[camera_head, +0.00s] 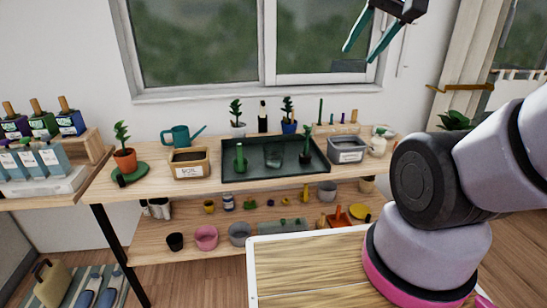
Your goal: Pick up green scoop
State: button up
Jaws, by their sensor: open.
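A small green object with an upright narrow top (240,158) stands in the left part of the dark green tray (268,173) on the wooden table. It looks like the green scoop, but it is too small to be sure. My gripper (360,54) is at the upper right, in front of the window and high above the table. Its two teal fingers point down and are spread apart, with nothing between them. It is well clear of the tray.
A soil box (189,170) stands left of the tray and a grey bin (347,155) right of it. Potted plants (288,126) and thin stakes (320,112) line the back. A teal watering can (180,136) stands at the back left. A lower shelf holds pots (206,238).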

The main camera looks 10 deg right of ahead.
aim_at(240, 163)
jog(key=i+l, duration=0.25)
jog(key=i, duration=0.15)
jog(key=i+l+z, duration=0.1)
jog(key=i, duration=0.35)
jog(key=i+l, duration=0.3)
jog(key=i, duration=0.1)
